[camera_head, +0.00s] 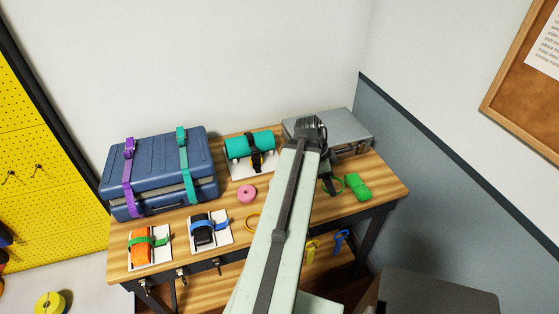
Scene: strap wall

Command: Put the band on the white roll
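I cannot make out a white roll in this view; my arm covers the middle of the table. A green loop (338,185) shows right of my arm, beside dark parts. Which band the task means is unclear. My arm reaches from the bottom over the table, its dark wrist (311,128) at the far end. My gripper's fingertips cannot be made out.
A blue case (157,174) with purple and teal straps stands left. A pink ring (247,194) lies mid-table. A grey case (350,124) and green block (358,187) are right.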

